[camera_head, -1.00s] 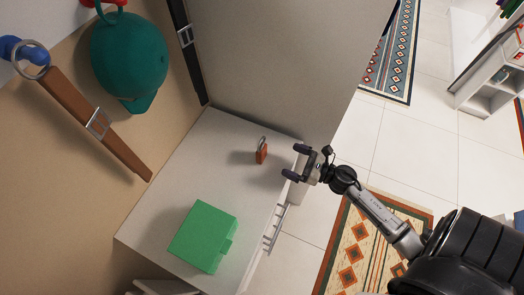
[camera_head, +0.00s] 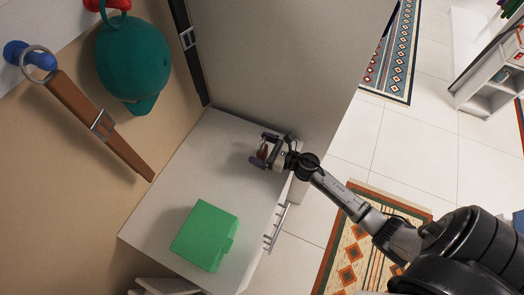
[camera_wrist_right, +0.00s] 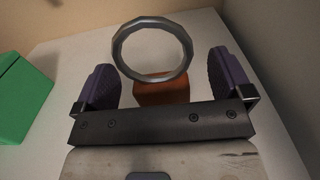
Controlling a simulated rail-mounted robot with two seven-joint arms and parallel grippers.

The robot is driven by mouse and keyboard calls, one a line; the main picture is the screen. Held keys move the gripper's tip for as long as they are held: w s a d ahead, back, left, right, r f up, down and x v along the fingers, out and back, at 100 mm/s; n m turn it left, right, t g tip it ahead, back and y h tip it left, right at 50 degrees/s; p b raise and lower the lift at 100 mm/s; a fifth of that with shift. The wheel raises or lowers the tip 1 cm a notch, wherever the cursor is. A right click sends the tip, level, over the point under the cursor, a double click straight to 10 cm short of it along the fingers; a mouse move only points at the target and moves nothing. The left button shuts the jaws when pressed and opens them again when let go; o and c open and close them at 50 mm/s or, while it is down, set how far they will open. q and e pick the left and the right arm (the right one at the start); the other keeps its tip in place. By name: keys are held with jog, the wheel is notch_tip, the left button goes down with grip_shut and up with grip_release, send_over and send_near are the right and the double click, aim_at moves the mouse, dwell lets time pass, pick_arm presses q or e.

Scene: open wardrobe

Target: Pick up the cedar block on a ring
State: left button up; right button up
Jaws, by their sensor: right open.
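The cedar block (camera_wrist_right: 163,92) is a small orange-brown block with a grey metal ring (camera_wrist_right: 153,47) standing up from it. It rests on the white shelf surface. In the right wrist view the ring and block lie between the two purple-padded fingers of my right gripper (camera_wrist_right: 168,82), with gaps on both sides. The gripper's body hides the block's lower part. In the head view my right gripper (camera_head: 264,152) is open around the block (camera_head: 263,152), which is mostly hidden there. My left gripper is in no view.
A green box (camera_head: 205,235) stands on the same shelf (camera_head: 185,180). A teal cap (camera_head: 132,62) and a brown belt (camera_head: 95,115) hang on the wall at left. A grey panel (camera_head: 280,70) rises behind the block. A white rack (camera_head: 277,228) is at the shelf's right edge.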

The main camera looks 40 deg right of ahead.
jog(key=shift+x, duration=0.8)
jog(key=shift+c, duration=0.4)
jog(key=c, duration=0.9)
